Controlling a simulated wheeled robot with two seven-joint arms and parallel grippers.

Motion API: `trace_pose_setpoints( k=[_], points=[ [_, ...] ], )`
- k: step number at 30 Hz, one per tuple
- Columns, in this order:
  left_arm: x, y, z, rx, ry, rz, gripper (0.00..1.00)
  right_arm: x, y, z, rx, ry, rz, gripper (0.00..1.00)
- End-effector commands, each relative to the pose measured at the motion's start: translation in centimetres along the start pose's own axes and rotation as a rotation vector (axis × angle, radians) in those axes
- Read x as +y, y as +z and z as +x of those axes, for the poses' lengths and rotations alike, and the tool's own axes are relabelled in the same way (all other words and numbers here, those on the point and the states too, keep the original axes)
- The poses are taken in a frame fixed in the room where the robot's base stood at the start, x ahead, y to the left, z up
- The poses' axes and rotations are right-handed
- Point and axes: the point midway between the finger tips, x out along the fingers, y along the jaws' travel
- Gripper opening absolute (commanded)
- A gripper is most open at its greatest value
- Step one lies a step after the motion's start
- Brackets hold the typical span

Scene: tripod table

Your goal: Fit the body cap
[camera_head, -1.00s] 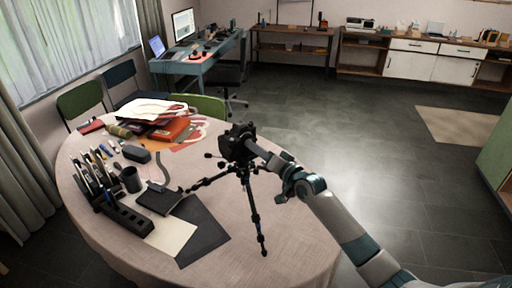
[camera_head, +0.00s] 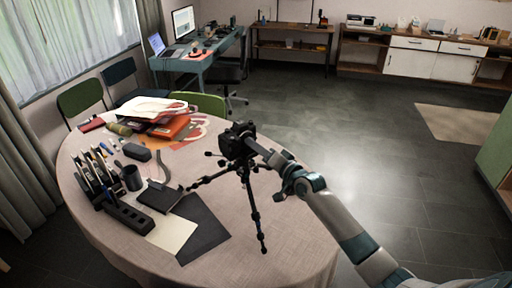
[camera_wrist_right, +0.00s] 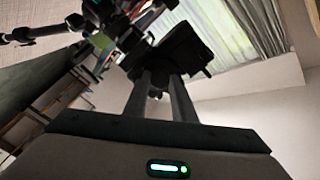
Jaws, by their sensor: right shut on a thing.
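A black camera (camera_head: 236,140) sits on top of a black tripod (camera_head: 251,195) standing on the round table. My right gripper (camera_head: 261,152) comes in from the right and reaches the camera's right side. In the right wrist view its two fingers (camera_wrist_right: 162,82) point up to the dark camera body (camera_wrist_right: 176,50). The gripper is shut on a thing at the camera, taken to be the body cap. The cap itself cannot be made out against the black body and fingers. My left gripper is not in view.
The round table (camera_head: 285,235) has a cloth and is clear around the tripod's right side. A dark mat (camera_head: 207,240), a black box (camera_head: 160,197), a pen rack (camera_head: 93,177), a grey cup (camera_head: 132,178) and a pile of folders (camera_head: 160,118) lie to the left.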

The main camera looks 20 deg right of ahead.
Motion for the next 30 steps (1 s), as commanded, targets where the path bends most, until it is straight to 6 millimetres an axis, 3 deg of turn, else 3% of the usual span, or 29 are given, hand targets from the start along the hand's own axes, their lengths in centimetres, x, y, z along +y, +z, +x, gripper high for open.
trace_pose_setpoints(
  k=[13,27,28,30],
  points=[
    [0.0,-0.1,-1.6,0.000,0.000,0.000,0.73,-0.2,-0.1,0.1,0.002,0.000,0.240,0.00],
    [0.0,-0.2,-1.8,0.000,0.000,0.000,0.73,-0.2,-0.1,0.1,0.002,-0.001,0.292,0.00],
    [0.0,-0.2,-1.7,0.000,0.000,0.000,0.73,-0.2,-0.1,0.1,0.001,-0.001,0.294,0.28],
    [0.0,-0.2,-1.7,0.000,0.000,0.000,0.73,-0.1,-0.1,0.0,0.001,-0.001,0.291,0.45]
  ],
)
